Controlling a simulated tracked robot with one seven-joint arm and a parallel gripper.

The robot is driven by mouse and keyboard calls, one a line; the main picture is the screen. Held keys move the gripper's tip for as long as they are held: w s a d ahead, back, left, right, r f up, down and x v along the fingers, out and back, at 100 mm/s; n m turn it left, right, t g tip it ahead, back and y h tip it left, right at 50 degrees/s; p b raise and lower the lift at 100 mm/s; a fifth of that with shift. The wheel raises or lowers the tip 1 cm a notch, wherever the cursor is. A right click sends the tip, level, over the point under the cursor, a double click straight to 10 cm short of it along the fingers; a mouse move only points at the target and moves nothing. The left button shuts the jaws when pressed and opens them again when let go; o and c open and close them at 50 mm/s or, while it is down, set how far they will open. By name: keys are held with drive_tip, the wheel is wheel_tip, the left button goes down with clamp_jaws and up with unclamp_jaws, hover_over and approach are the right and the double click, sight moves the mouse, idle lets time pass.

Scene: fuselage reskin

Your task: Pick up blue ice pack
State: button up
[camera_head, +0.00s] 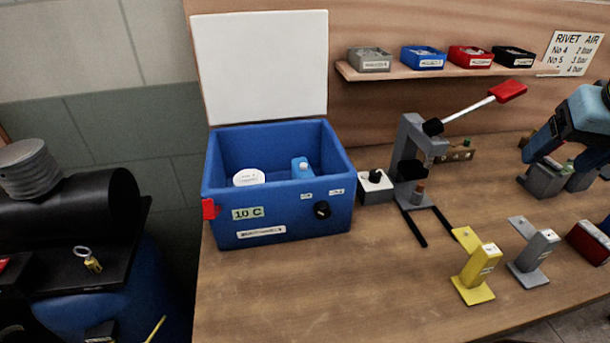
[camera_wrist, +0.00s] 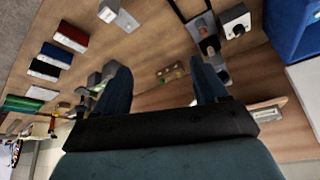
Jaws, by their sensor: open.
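The blue ice pack (camera_head: 302,168) appears to be the light blue block with a pale top inside the open blue cooler box (camera_head: 330,205). It stands near the back right of the box, and its lower part is hidden by the front wall. My gripper (camera_head: 556,160) is at the far right of the head view, over the bench and well away from the box. In the wrist view my gripper (camera_wrist: 160,72) has its two fingers wide apart with nothing between them. A corner of the cooler box shows in the wrist view (camera_wrist: 288,28).
A white round lid (camera_head: 249,177) sits in the box. The box's white lid (camera_head: 262,65) stands open behind. A press with a red-tipped lever (camera_head: 412,150) stands between box and gripper. Yellow (camera_head: 477,268) and grey (camera_head: 535,255) stands are on the bench. Bins line the shelf (camera_head: 430,72).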

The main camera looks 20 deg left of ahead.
drive_tip(key=w+a+n+g+y, duration=0.1)
drive_tip(key=w+a+n+g, duration=0.1)
drive_tip(key=w+a, duration=0.65)
drive_tip(key=n+g+h, duration=0.2)
drive_tip(key=n+g, duration=0.1)
drive_tip(key=n, duration=0.1)
hover_over(303, 169)
drive_tip(key=w, duration=0.1)
wheel_tip(303, 169, down, 9)
drive_tip(key=f, duration=0.8)
drive_tip(key=shift+w+d, duration=0.15)
drive_tip(key=shift+w, duration=0.05)
drive_tip(key=shift+s+a+f, duration=0.1)
drive_tip(key=shift+s+f, duration=0.1)
drive_tip(key=shift+f, duration=1.1)
drive_tip(key=shift+s+a+f, duration=0.1)
drive_tip(key=shift+s+f, duration=0.1)
drive_tip(key=shift+f, duration=1.05)
drive_tip(key=c, duration=1.2)
